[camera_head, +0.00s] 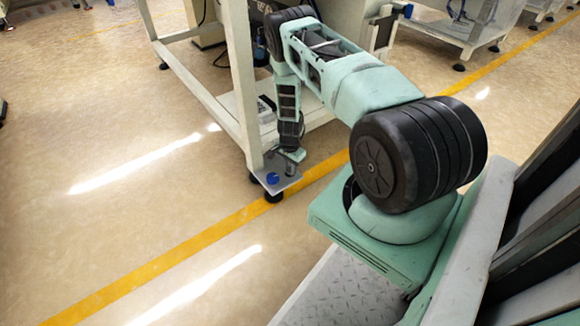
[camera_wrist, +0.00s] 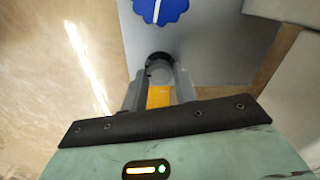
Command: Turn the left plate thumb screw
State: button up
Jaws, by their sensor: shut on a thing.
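A grey metal plate (camera_head: 284,182) juts out at the foot of a white frame leg. A blue knob (camera_head: 272,178) sits on it. In the wrist view the knob (camera_wrist: 160,8) has a scalloped edge and a white line, and is cut by the top edge. My gripper (camera_head: 292,158) points down over the plate, just right of the knob in the head view. In the wrist view my gripper (camera_wrist: 159,76) is shut on a dark grey round part (camera_wrist: 158,60), apart from the blue knob. I cannot tell whether this part is a thumb screw; its lower end is hidden.
The white frame leg (camera_head: 240,80) stands close to my gripper, with a rail behind. A black foot (camera_head: 274,196) shows under the plate. A yellow floor line (camera_head: 180,255) runs past it. The floor at the left is clear.

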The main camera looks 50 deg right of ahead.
aim_at(290, 169)
jog(key=o, duration=1)
jog(key=shift+c, duration=0.2)
notch_tip(290, 169, up, 18)
jog(key=p, duration=0.7)
jog(key=shift+f, duration=0.25)
